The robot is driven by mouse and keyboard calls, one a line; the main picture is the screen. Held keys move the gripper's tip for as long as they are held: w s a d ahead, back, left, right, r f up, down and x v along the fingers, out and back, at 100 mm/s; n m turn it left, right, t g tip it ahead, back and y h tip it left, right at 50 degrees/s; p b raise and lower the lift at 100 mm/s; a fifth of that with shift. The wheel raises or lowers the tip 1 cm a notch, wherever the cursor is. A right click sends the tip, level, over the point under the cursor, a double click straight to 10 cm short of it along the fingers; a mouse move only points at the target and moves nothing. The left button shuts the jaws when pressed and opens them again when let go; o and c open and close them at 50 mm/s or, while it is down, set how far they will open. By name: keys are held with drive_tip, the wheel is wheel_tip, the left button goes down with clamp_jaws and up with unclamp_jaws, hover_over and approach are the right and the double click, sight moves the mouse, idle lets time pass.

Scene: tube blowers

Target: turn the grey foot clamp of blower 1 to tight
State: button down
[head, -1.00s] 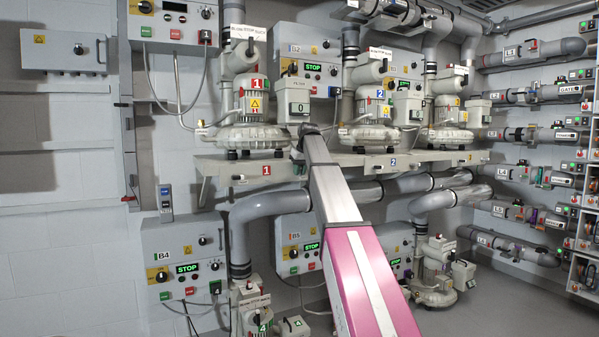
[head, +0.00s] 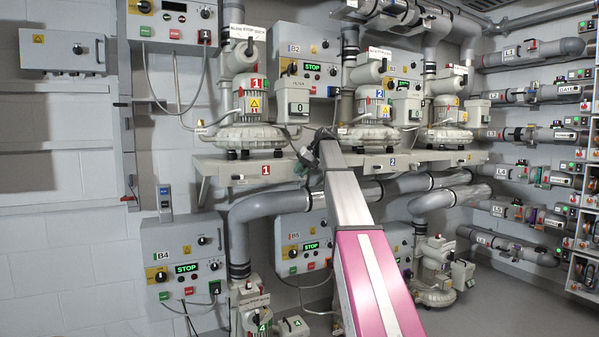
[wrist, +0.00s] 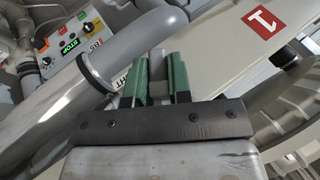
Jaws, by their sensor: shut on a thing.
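Blower 1 (head: 247,137) stands on the pale shelf, above the red 1 plate (head: 266,170); the plate also shows in the wrist view (wrist: 264,22). My gripper (head: 304,157) is at the shelf's front edge, right of that plate. In the wrist view its green fingers (wrist: 157,66) are closed around a narrow grey piece (wrist: 157,80), which looks like the grey foot clamp. The fingers hide most of it. A white label (wrist: 120,78) ending in "HT" shows just left of the fingers. The clamp's exact angle cannot be told.
A thick grey pipe (head: 268,206) runs below the shelf (head: 222,166), close to my gripper; it also passes left of the fingers in the wrist view (wrist: 50,105). A grey box marked 0 (head: 299,108) stands above. Blower 2 (head: 371,132) is to the right.

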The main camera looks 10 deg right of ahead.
drive_tip(key=y, duration=0.1)
drive_tip(key=m+y, duration=0.1)
drive_tip(key=y, duration=0.3)
drive_tip(key=shift+d+f+g, duration=0.35)
drive_tip(key=shift+g, duration=0.05)
drive_tip(key=y, duration=0.2)
drive_tip(key=m+y, duration=0.1)
drive_tip(key=y, duration=0.1)
drive_tip(key=m+y, duration=0.1)
drive_tip(key=y, duration=0.1)
drive_tip(key=shift+f, duration=0.35)
drive_tip(key=c, duration=1.1)
unclamp_jaws()
drive_tip(key=d, duration=0.7)
drive_tip(key=s+d, duration=0.1)
drive_tip(key=d, duration=0.2)
drive_tip(key=shift+d, duration=0.4)
drive_tip(key=shift+f, duration=0.1)
